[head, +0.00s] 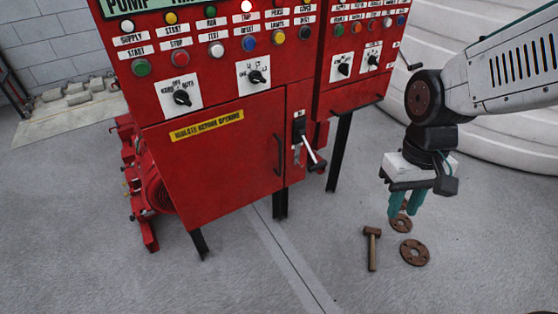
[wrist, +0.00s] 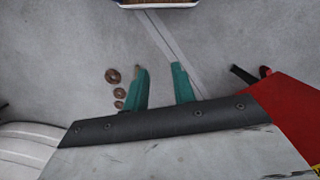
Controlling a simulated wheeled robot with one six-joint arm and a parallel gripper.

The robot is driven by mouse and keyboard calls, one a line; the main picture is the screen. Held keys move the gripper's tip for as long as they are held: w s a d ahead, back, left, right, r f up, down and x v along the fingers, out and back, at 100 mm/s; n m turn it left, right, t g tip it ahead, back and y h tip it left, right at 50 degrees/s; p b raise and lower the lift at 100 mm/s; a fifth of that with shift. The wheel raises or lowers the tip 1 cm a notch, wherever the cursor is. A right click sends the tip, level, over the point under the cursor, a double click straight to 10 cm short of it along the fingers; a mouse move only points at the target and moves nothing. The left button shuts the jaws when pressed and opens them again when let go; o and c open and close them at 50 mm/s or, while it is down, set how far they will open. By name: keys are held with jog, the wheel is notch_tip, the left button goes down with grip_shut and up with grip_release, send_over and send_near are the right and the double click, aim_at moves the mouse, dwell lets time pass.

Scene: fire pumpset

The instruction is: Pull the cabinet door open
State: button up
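The red cabinet (head: 220,165) stands on legs at the left and centre of the head view. Its lower door carries a yellow label (head: 208,126) reading "isolate before opening" and looks shut. A dark vertical door handle (head: 280,154) sits at the door's right edge. My gripper (head: 405,203) hangs over the floor to the right of the cabinet, well apart from the handle, pointing down. In the wrist view its teal fingers (wrist: 160,88) are spread with nothing between them. A red cabinet part (wrist: 285,115) shows at right there.
A hammer (head: 372,248) and rusty flanges (head: 414,252) lie on the floor below my gripper. Black cabinet legs (head: 338,150) stand between it and the door. A red pump (head: 152,190) is at left.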

jog(key=w+a+f+t, duration=0.1)
jog(key=w+a+f, duration=0.25)
jog(key=f, duration=0.25)
jog(key=w+a+f+n+t, duration=0.1)
jog(key=w+a+f, duration=0.2)
jog(key=w+f, duration=0.15)
jog(key=w+a+f+t, duration=0.1)
jog(key=w+a+f, duration=0.2)
jog(key=f, duration=0.3)
jog(key=n+t+y, duration=0.2)
jog(key=t+y, duration=0.6)
jog(key=t, duration=0.7)
send_near(281, 161)
jog(key=x, duration=1)
jog(key=shift+w+a, duration=0.15)
jog(key=shift+w, duration=0.1)
grip_shut()
